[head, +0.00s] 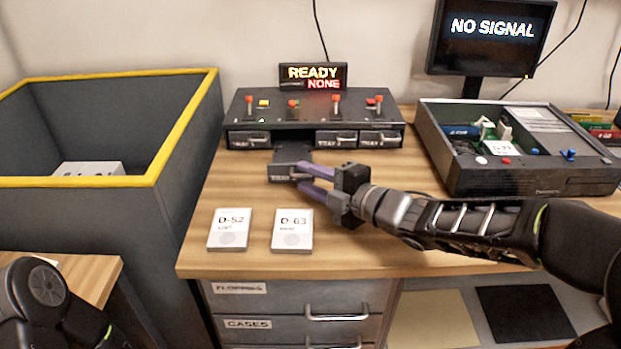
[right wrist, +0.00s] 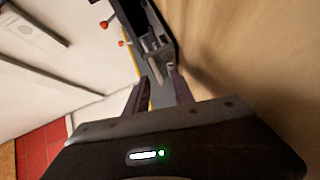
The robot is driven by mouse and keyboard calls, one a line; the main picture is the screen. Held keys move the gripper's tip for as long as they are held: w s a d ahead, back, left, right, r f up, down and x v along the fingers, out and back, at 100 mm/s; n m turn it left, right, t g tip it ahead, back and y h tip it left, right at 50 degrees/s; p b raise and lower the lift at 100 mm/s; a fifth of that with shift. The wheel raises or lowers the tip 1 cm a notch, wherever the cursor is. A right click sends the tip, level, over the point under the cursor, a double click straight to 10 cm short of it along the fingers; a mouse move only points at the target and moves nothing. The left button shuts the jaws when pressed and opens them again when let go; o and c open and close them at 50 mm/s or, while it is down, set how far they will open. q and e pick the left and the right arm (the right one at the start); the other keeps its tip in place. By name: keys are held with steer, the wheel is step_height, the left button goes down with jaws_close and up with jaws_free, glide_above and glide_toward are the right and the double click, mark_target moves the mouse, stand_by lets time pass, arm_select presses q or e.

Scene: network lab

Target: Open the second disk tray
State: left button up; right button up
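The disk unit (head: 318,112) stands at the back of the wooden bench with a row of labelled trays. The second tray (head: 291,156) from the left is pulled out well past the front, while the others sit flush. My right gripper (head: 299,176) is at the front of this tray, by its handle. Its purple fingers are visibly parted, with a gap between them in the right wrist view (right wrist: 160,82). The tray front also shows there (right wrist: 158,42), just beyond the fingertips. The exact contact with the handle is hard to see. My left gripper is out of view.
Two cards, D-52 (head: 229,229) and D-63 (head: 292,231), lie near the front edge. An open case (head: 515,178) stands on the right below a monitor (head: 490,38). A yellow-rimmed bin (head: 150,182) stands left. A sign (head: 313,76) reads READY and NONE.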

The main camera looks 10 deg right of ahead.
steer(key=p+v, duration=0.1)
steer(key=v, duration=0.6)
steer(key=shift+s+d+r+p, duration=0.1)
steer(key=shift+s+d+p, duration=0.05)
steer(key=shift+p, duration=0.25)
steer(key=shift+s+d, duration=0.1)
steer(key=shift+s, duration=0.1)
